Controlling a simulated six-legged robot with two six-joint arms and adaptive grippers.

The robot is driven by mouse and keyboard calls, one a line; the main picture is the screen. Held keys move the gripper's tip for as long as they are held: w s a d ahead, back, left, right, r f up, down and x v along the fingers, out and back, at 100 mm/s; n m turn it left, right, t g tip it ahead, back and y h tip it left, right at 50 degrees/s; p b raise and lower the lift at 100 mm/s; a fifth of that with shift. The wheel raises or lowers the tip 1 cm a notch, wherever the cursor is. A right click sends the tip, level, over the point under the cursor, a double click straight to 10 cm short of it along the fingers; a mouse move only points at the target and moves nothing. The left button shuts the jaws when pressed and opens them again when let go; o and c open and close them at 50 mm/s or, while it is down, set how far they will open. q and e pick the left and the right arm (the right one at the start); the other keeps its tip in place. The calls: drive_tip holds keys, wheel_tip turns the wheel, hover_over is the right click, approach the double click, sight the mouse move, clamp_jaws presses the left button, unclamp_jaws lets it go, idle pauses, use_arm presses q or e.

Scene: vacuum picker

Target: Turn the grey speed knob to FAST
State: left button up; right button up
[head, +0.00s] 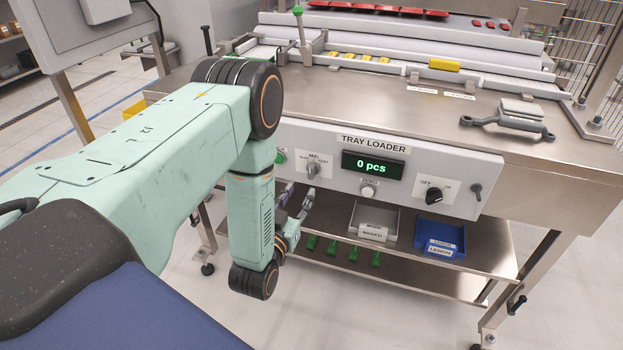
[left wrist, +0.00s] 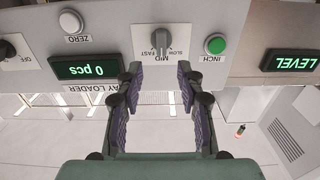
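The grey speed knob (head: 313,170) is on the front panel of the tray loader, under the MID label. In the left wrist view, which is upside down, the knob (left wrist: 160,39) stands lined up with MID, between the SLOW and FAST marks. My left gripper (head: 306,198) is in front of and just below the panel. Its fingers (left wrist: 158,76) are spread wide, with nothing between them. The knob lies beyond the fingertips, roughly centred between them, and appears untouched. My right gripper is not in view.
A green INCH button (left wrist: 215,44) sits beside the knob. The display (head: 372,166) reads 0 pcs, with the ZERO button (head: 368,191) below and the black OFF switch (head: 433,196) to its right. Grey (head: 374,222) and blue (head: 440,237) bins stand on the shelf below.

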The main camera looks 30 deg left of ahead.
sight(310, 174)
use_arm(q)
drive_tip(key=b+x, duration=0.1)
drive_tip(key=x, duration=0.6)
drive_tip(key=shift+a+f, duration=0.1)
drive_tip(key=shift+a, duration=0.05)
drive_tip(key=shift+w+a+f+b, duration=0.1)
drive_tip(key=shift+w+a+b, duration=0.05)
drive_tip(key=shift+w+b, duration=0.2)
drive_tip(key=shift+d, duration=0.2)
drive_tip(key=shift+c, duration=0.3)
drive_tip(key=shift+a, duration=0.1)
drive_tip(key=c, duration=0.3)
clamp_jaws()
